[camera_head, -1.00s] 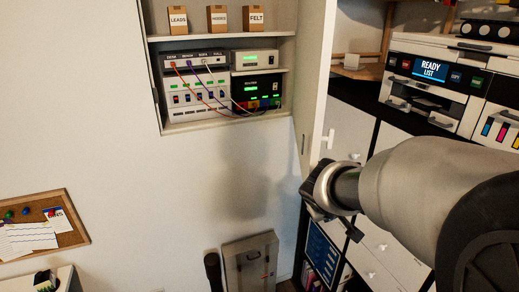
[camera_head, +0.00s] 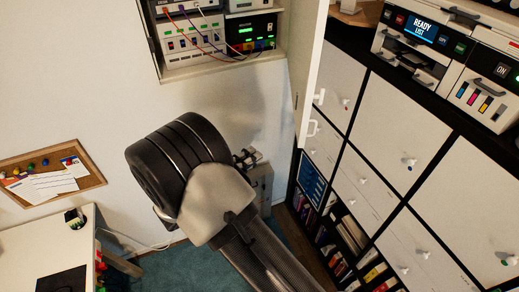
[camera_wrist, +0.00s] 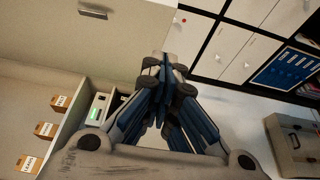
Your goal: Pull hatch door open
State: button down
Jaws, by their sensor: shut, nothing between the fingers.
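The hatch door (camera_head: 309,70) is the pale panel at the right side of the wall cabinet. It stands swung out from the wall, so the cabinet's inside shows. In the wrist view, its broad inner face (camera_wrist: 70,45) fills the upper left, with a small metal slot (camera_wrist: 93,13) near the top. My gripper (camera_wrist: 168,64) is shut and empty, its blue-grey fingers together. Its tips overlap the door's edge in the picture; whether they touch it, I cannot tell. In the head view my arm's bulky joint covers the lower middle, and the gripper is not clearly seen.
The cabinet (camera_head: 200,70) holds cabled instruments. Label boxes (camera_wrist: 45,130) show in the wrist view. Right of the door stand white drawers (camera_head: 400,110) with a printer (camera_head: 430,40) on top. A grey case (camera_head: 264,185) stands by the wall. A desk (camera_head: 45,240) is lower left.

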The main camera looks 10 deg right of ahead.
jog(key=p, duration=0.2)
send_near(297, 134)
jog(key=w, duration=0.3)
jog(key=d, duration=0.1)
jog(key=d+p, duration=0.1)
jog(key=d, duration=0.1)
jog(key=shift+d+f, duration=0.2)
jog(key=shift+d, duration=0.1)
